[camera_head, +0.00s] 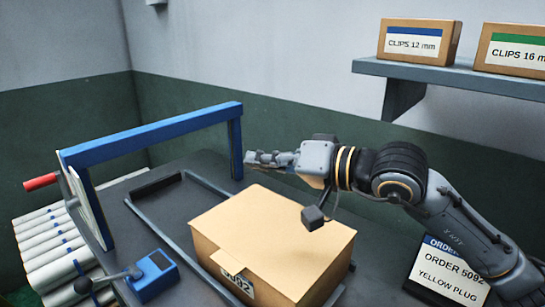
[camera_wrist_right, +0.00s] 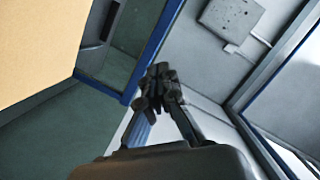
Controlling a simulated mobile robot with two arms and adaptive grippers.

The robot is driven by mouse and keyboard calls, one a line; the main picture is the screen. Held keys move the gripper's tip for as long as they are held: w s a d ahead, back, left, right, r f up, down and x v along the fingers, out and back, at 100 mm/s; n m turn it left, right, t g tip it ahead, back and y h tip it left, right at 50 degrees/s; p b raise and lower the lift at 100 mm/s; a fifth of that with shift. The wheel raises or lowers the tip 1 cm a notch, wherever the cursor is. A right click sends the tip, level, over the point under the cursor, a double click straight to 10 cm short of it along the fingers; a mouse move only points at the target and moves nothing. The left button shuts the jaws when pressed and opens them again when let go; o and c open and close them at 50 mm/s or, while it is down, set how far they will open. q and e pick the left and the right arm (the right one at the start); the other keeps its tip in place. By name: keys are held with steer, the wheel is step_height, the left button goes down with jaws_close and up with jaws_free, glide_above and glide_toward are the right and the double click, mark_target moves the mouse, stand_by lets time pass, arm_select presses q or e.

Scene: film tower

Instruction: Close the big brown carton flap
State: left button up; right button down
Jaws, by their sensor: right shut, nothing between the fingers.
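The big brown carton (camera_head: 285,240) stands on the dark bench in the head view. Its broad top flap lies across the opening and looks flat or nearly so; I cannot tell whether a small gap remains. A small tab at the flap's front edge hangs over the label "5092" (camera_head: 240,284). The carton's inside is hidden. My right gripper (camera_head: 252,159) is shut and empty, beyond the carton's far left corner, near the blue frame's upright. The right wrist view shows its fingertips together (camera_wrist_right: 160,85), with a plain tan carton surface (camera_wrist_right: 40,45) at upper left. My left gripper is not in view.
A blue frame (camera_head: 150,133) arches over the bench left of the carton. A blue block with a ball-ended lever (camera_head: 152,274) sits front left, beside a roller conveyor (camera_head: 45,245). An order sign (camera_head: 450,272) stands right. A shelf (camera_head: 430,75) holds clip boxes above.

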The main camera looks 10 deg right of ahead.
stand_by(0.4)
steer(key=v, duration=1.2)
steer(key=shift+f, duration=0.1)
